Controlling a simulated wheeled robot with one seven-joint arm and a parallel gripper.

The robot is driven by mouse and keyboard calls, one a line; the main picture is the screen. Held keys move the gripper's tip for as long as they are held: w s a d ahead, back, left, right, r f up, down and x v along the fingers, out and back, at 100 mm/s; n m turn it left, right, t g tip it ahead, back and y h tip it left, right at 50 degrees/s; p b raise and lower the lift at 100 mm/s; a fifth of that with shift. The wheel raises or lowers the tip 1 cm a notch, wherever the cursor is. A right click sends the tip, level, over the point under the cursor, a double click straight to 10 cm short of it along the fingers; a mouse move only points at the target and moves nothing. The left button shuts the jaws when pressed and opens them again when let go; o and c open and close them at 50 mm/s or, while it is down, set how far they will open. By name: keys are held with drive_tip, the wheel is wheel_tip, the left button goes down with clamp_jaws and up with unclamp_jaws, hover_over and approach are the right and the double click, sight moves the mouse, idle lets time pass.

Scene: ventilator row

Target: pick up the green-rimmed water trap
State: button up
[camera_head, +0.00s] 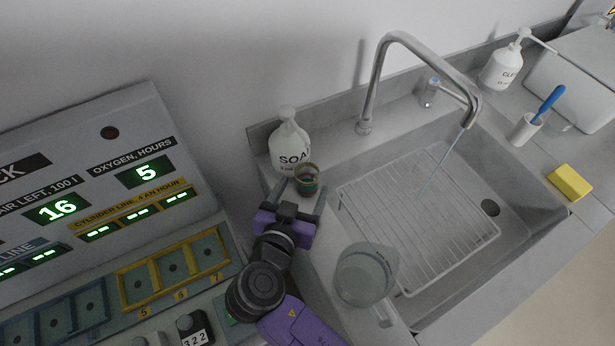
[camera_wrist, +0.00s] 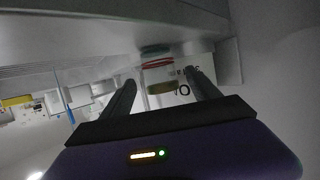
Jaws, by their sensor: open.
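The small water trap (camera_head: 307,178) stands at the sink's left rim, in front of the soap bottle. It looks like a small cup with an olive-green rim and reddish and green bands. In the wrist view the trap (camera_wrist: 158,65) shows as red, teal and olive bands between my finger tips, against the white bottle. My gripper (camera_head: 301,188) is open and empty, its fingers pointing at the trap. The trap is at or just beyond the tips; I cannot tell whether they touch it.
The soap bottle (camera_head: 289,145) stands close behind the trap. A display panel (camera_head: 75,170) fills the left.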

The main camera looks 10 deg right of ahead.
drive_tip(key=shift+x, duration=1.1)
clamp_jaws()
drive_tip(key=shift+r, duration=0.1)
